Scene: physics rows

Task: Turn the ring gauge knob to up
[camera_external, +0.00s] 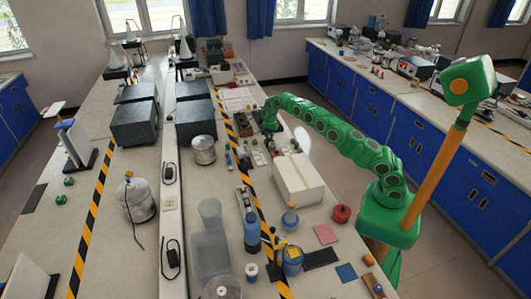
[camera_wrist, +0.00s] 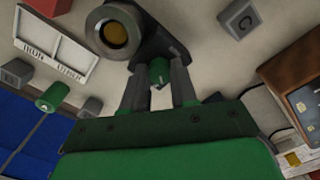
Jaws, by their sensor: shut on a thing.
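The ring gauge (camera_wrist: 97,25) is a dark metal body with a round ring and a brass-coloured centre, at the top of the wrist view. Its small green knob (camera_wrist: 158,70) sits between the two grey fingers of my gripper (camera_wrist: 159,84). The fingers are shut on the knob, one on each side. A small pale mark shows on the knob, but I cannot tell which way it points. In the external view my gripper (camera_external: 269,119) is at the bench's far middle, low over the top. The gauge is too small and covered there to make out.
A grey block marked C (camera_wrist: 238,20) lies right of the gauge, and another green knob (camera_wrist: 52,97) stands at the left. In the external view a white box (camera_external: 297,178) stands on the bench below my arm. Dark boxes (camera_external: 195,118) stand to the left.

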